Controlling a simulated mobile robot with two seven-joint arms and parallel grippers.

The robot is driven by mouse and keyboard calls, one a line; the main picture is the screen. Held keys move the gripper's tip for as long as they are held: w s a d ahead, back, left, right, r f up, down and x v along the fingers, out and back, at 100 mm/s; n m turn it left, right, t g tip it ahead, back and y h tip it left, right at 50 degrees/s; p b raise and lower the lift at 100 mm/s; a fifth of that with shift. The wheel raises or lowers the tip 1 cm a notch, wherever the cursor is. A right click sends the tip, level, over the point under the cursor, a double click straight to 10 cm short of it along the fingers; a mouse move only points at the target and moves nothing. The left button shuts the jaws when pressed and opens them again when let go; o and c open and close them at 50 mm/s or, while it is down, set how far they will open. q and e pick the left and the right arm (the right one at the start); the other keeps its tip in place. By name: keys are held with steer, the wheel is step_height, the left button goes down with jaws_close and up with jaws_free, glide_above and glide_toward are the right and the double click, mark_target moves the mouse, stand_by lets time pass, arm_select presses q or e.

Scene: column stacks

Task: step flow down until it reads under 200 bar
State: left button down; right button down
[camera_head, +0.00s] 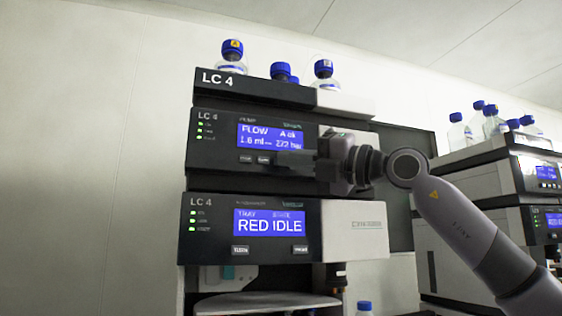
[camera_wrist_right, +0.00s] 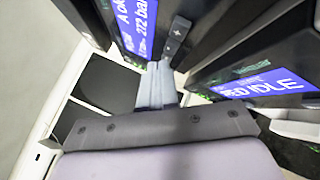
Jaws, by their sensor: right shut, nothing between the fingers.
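The LC 4 pump module (camera_head: 218,120) has a blue display (camera_head: 270,135) that reads FLOW, about 1.6 ml, A ok and what looks like 272 bar; the small digits are blurred. In the right wrist view, the fingertips (camera_wrist_right: 160,68) are by the keys; one key (camera_wrist_right: 178,31) shows a plus and the other is partly hidden. I cannot tell whether they touch. My left gripper is out of view.
Below, another LC 4 module has a display (camera_head: 269,223) reading TRAY RED, IDLE, with two keys. Blue-capped bottles (camera_head: 232,55) stand on top of the stack. Another column stack (camera_head: 500,190) stands at the right. The left side by the wall is clear.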

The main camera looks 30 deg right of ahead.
steer(key=shift+w, duration=0.3)
steer(key=shift+w+d+p, duration=0.15)
steer(key=shift+w+p, duration=0.2)
steer(key=shift+w, duration=0.05)
stand_by(0.6)
steer(key=shift+s, duration=0.1)
steer(key=shift+s+f+b, duration=0.15)
steer(key=shift+s+b, duration=0.35)
steer(key=shift+b, duration=0.15)
steer(key=shift+s+a, duration=0.2)
steer(key=shift+s, duration=0.05)
steer(key=s+b, duration=0.1)
steer(key=s, duration=0.1)
steer(key=s+a+b, duration=0.1)
steer(key=s+b, duration=0.1)
steer(key=shift+s+a, duration=0.1)
steer(key=shift+s, duration=0.3)
